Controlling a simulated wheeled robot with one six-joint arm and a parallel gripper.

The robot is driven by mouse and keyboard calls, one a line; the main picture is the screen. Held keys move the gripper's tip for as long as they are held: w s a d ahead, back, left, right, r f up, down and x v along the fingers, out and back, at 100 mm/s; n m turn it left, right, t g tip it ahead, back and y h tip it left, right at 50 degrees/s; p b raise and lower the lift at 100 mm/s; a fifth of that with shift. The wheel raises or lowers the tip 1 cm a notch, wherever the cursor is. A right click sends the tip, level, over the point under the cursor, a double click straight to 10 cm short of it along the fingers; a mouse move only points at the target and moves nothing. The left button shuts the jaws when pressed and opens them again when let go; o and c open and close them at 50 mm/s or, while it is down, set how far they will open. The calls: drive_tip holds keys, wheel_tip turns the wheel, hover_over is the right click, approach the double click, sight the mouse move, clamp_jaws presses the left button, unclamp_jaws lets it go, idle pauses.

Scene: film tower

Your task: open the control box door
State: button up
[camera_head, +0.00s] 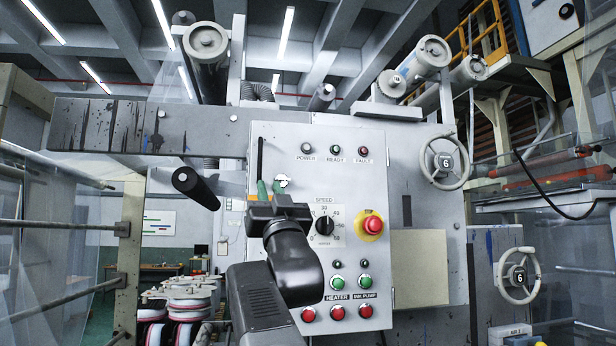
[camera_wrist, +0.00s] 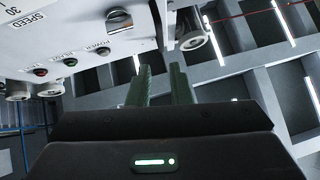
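The control box door (camera_head: 340,160) is a light grey panel with lamps, a speed dial and buttons. It looks closed, flush on its box. A small metal latch (camera_head: 282,181) sits near its left edge; it also shows in the wrist view (camera_wrist: 119,20) as a shiny knob on the panel. A dark vertical strip (camera_head: 260,154) is above my fingers. My gripper (camera_head: 270,188) is in front of the door's left edge, beside the latch. In the wrist view its two green fingers (camera_wrist: 162,80) are apart with nothing between them. Contact with the door cannot be told.
A red emergency button (camera_head: 373,225) on yellow and the black speed dial (camera_head: 324,225) stick out to the right of my gripper. A black roller end (camera_head: 195,187) juts out on the left. A handwheel (camera_head: 444,163) is right of the box.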

sight(261, 157)
drive_tip(key=p+x, duration=0.6)
drive_tip(key=x, duration=0.7)
drive_tip(key=shift+r, duration=0.25)
clamp_jaws()
